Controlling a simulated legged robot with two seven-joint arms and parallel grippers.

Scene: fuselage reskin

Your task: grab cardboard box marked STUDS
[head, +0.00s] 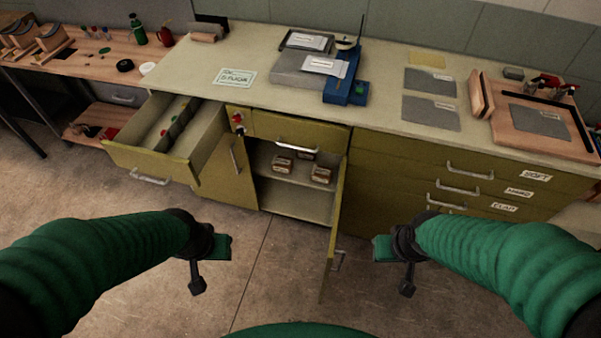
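Several small brown cardboard boxes sit on the shelf inside the open cupboard: a left box (282,165), a right box (321,174) and one behind them (306,155). Their pale labels are too small to read, so I cannot tell which is marked STUDS. My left gripper (196,278) hangs in front of the cupboard to the lower left, apart from the boxes. My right gripper (408,277) hangs to the lower right, beyond the open door. Neither touches anything; whether their fingers are open or shut does not show clearly.
The cupboard door (334,225) stands open, projecting toward me between the shelf and my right gripper. An open drawer (165,145) juts out at left. The worktop (245,50) carries a scale-like blue device (345,85), metal sheets and a wooden tray (510,130). Floor ahead is clear.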

